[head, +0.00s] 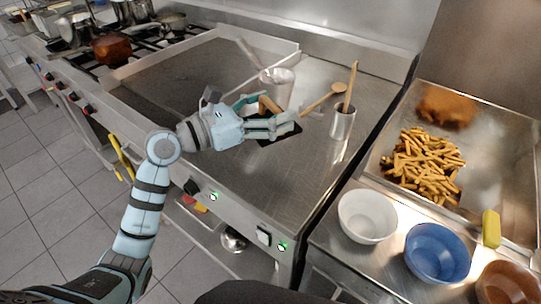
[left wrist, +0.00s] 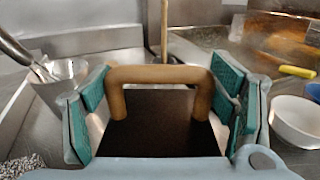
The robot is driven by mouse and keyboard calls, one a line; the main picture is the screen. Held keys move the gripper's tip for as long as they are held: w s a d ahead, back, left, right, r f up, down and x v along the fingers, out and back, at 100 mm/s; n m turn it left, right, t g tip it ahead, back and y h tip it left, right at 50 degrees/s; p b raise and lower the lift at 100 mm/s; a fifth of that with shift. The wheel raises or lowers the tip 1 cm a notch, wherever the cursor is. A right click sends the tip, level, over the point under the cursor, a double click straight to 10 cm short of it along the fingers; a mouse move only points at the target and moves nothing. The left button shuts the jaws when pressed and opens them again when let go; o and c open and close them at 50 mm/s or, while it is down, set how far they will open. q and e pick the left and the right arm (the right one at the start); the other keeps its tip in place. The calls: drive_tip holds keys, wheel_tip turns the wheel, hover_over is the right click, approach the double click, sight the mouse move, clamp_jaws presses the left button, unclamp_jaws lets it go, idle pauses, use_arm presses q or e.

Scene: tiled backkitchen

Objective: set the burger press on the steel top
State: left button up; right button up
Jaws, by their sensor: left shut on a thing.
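The burger press has a black plate (head: 282,138) and a tan handle (head: 268,104). My left gripper (head: 268,122) is shut on the press, over the steel top (head: 270,190) right of the dark griddle. In the left wrist view the arched handle (left wrist: 160,75) stands upright between the teal finger pads, with the dark plate (left wrist: 158,125) below it. The gripper hides part of the plate in the head view. I cannot tell whether the plate touches the steel. My right gripper is not in view.
A metal pot with a utensil (head: 275,88) stands just behind the press. A steel cup (head: 342,124) with a wooden spoon stands to its right. Fries (head: 425,165) lie in a tray farther right, with white (head: 367,216) and blue (head: 437,252) bowls in front. The steel's front part is clear.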

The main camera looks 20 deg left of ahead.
use_arm(q)
wheel_tip(320, 180, down, 5)
drive_tip(key=shift+w+f+b, duration=0.1)
drive_tip(key=shift+b, duration=0.65)
wheel_tip(320, 180, down, 5)
drive_tip(key=b, duration=0.2)
drive_tip(key=shift+f+b, duration=0.1)
drive_tip(key=shift+b, duration=0.2)
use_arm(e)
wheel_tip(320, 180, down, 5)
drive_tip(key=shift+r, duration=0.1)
use_arm(q)
drive_tip(key=o, duration=1.9)
drive_tip(key=shift+o, duration=0.2)
